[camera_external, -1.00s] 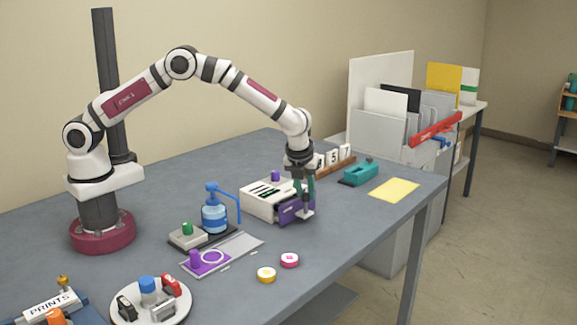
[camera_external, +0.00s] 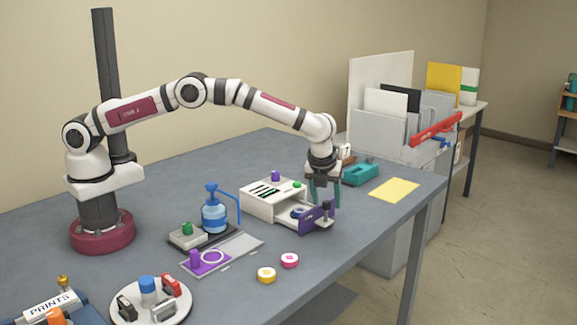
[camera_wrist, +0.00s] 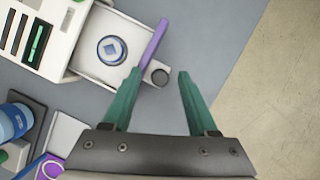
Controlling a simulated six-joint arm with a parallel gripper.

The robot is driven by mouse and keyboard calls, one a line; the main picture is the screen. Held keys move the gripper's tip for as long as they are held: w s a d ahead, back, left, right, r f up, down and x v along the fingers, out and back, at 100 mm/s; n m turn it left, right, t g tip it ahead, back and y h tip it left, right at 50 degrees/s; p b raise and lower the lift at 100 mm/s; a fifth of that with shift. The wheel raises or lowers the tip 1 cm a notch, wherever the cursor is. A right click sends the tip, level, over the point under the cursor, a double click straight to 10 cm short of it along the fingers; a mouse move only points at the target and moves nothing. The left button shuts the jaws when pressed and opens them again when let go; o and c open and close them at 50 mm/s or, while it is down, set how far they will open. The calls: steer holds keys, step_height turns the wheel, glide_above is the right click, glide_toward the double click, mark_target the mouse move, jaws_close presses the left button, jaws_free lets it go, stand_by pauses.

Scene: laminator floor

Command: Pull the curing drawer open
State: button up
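The curing drawer's purple front panel (camera_external: 313,220) stands out from the white cabinet (camera_external: 262,203), with its white tray visible behind. The tray (camera_wrist: 88,67) holds a round blue-and-white badge (camera_wrist: 112,49) in the wrist view. A dark round knob (camera_wrist: 160,76) sits on the outer side of the front. My gripper (camera_external: 324,202) is over the drawer's outer end. Its teal fingers are apart, one on each side of the knob in the wrist view, with gaps between them and it. I cannot tell the exact height of the fingertips.
A blue pump bottle (camera_external: 214,212) and a grey plate with a purple piece (camera_external: 208,261) are left of the cabinet. Yellow (camera_external: 266,275) and pink (camera_external: 289,260) round pieces lie in front. A teal stapler-like tool (camera_external: 361,173) is behind. The table edge is close on the right.

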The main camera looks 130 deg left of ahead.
steer(key=shift+r, duration=0.1)
steer(key=v, duration=1.5)
steer(key=shift+r, duration=0.3)
steer(key=shift+d, duration=0.15)
steer(key=s+d+r+n+t+h, duration=0.15)
steer(key=s+d+r, duration=0.25)
steer(key=d, duration=0.7)
steer(key=s+d+r+n, duration=0.2)
steer(key=s+d+r, duration=0.25)
steer(key=d, duration=0.65)
steer(key=s+d+f+n, duration=0.1)
steer(key=s+d+f, duration=0.1)
steer(key=s+d, duration=0.2)
steer(key=s+d+f+n, duration=0.2)
steer(key=s+d+f, duration=0.1)
steer(key=s, duration=0.6)
steer(key=s+d+f+n, duration=0.1)
steer(key=s+d+f, duration=0.2)
steer(key=s, duration=0.4)
steer(key=shift+s+d+h, duration=0.35)
steer(key=shift+d+h, duration=0.1)
steer(key=shift+d, duration=0.45)
steer(key=shift+o, duration=0.3)
